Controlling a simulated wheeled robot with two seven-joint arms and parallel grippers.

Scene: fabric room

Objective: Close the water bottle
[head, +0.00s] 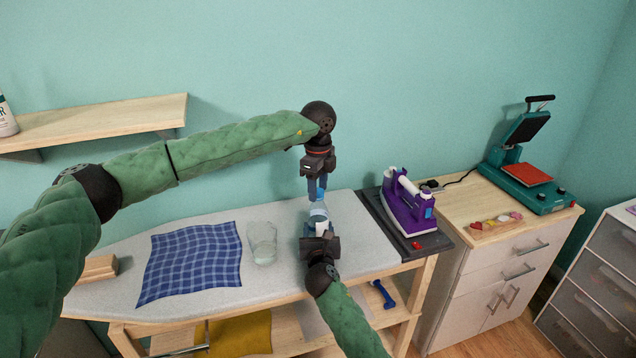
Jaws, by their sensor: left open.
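A clear water bottle (318,212) with a pale label stands upright on the grey ironing surface (215,307), near its right end. My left gripper (317,196) points down right over the bottle's top, with its blue fingers at the neck. It is open. I cannot make out the cap; the fingers hide the bottle's mouth. My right gripper (318,232) comes from the front, low at the bottle's body, and hides its lower part. Its fingers are hidden, so I cannot tell whether it grips the bottle.
A glass (262,243) stands left of the bottle, beside a blue checked cloth (190,262). A purple iron (408,205) stands close on the right. A wooden block (98,268) lies at the far left. A cabinet with a heat press (525,175) is further right.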

